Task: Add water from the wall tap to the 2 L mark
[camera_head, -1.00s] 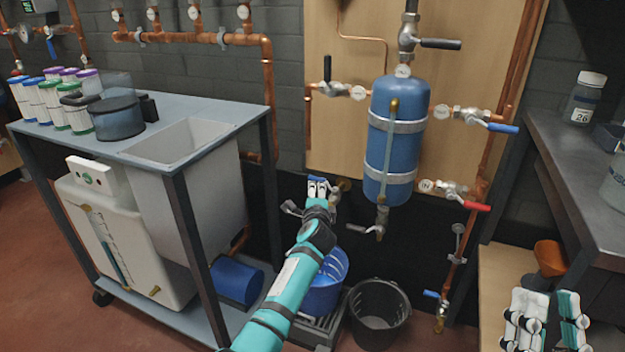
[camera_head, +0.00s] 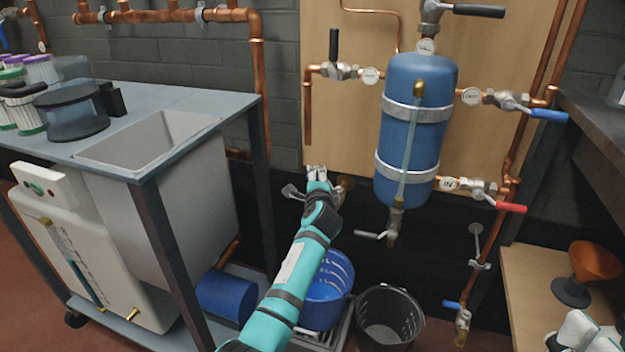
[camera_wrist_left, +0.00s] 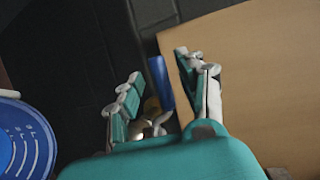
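The wall tap's brass body (camera_head: 345,182) shows low on the wooden board, just right of my left gripper (camera_head: 316,173). In the left wrist view its blue lever (camera_wrist_left: 158,82) stands between the two parted fingers of my left gripper (camera_wrist_left: 160,90). The lever is nearer the right finger, with a gap to the left one; I cannot tell if it touches. A blue bucket (camera_head: 325,305) stands below, partly hidden by my arm. Its inner scale lines (camera_wrist_left: 22,145) show in the left wrist view; the water level is not clear. My right gripper (camera_head: 585,332) is cut off at the bottom right.
The blue tank (camera_head: 408,130) with red and blue levered valves is on the board at right. A dark bucket (camera_head: 388,318) stands beside the blue one. A cart with a sink (camera_head: 150,138) is at left. An orange funnel (camera_head: 594,262) is on the right bench.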

